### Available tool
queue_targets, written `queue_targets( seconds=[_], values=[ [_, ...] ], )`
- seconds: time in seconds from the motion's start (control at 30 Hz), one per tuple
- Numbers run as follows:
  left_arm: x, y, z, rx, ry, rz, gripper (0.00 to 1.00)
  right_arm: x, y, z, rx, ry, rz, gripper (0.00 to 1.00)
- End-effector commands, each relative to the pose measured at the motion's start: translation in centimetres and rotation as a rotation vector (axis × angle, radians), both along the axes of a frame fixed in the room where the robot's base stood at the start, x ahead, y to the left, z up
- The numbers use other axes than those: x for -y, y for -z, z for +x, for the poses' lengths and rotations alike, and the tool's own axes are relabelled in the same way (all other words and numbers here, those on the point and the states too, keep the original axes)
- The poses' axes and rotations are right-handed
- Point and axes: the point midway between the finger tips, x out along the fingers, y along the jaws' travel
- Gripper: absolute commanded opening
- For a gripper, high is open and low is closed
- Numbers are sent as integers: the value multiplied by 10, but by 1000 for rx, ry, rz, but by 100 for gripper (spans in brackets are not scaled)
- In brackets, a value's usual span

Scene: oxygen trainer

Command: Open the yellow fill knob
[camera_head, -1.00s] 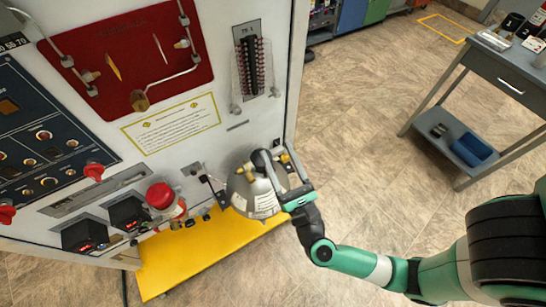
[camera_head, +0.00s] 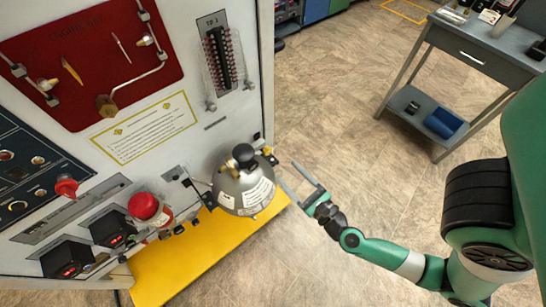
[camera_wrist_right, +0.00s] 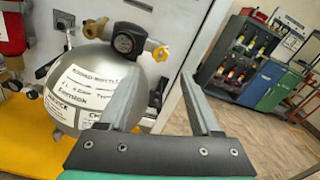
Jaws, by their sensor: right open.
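The silver bottle (camera_head: 246,191) with white labels stands against the panel, with a black gauge or cap (camera_head: 243,154) on top. A yellow knob (camera_head: 268,152) sticks out on its right side. In the right wrist view this yellow knob (camera_wrist_right: 161,53) shows beside the round black gauge (camera_wrist_right: 126,42), and a second yellow fitting (camera_wrist_right: 94,28) is on the left. I cannot tell which is the fill knob. My right gripper (camera_head: 287,172) is open and empty, right of the bottle and apart from the knob. In the wrist view its fingers (camera_wrist_right: 161,72) point toward the right-hand knob. My left gripper is out of view.
The bottle is above a yellow platform (camera_head: 180,262). A red-capped fitting (camera_head: 146,207) is left of it on the panel. A grey cart (camera_head: 478,62) stands at the upper right. The floor right of the panel is clear.

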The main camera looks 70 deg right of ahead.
Motion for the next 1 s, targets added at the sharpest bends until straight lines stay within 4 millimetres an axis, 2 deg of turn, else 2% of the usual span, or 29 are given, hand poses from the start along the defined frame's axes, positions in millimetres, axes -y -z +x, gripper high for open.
queue_targets(
  seconds=[0.1, 0.3, 0.47, 0.7, 0.77, 1.0],
  values=[
    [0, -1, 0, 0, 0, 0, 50, 17, -4, 23, 9, 8, -3, 65],
    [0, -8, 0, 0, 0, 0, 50, 36, -4, 56, 5, 1, -3, 65],
    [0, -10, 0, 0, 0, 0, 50, 42, -2, 66, 3, -1, -1, 65],
    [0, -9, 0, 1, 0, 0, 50, 43, -1, 67, 3, -2, -1, 65],
    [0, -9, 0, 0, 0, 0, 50, 43, -1, 67, 3, -2, -1, 58],
    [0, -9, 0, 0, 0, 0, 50, 43, -1, 67, 2, -1, -2, 15]
  ],
)
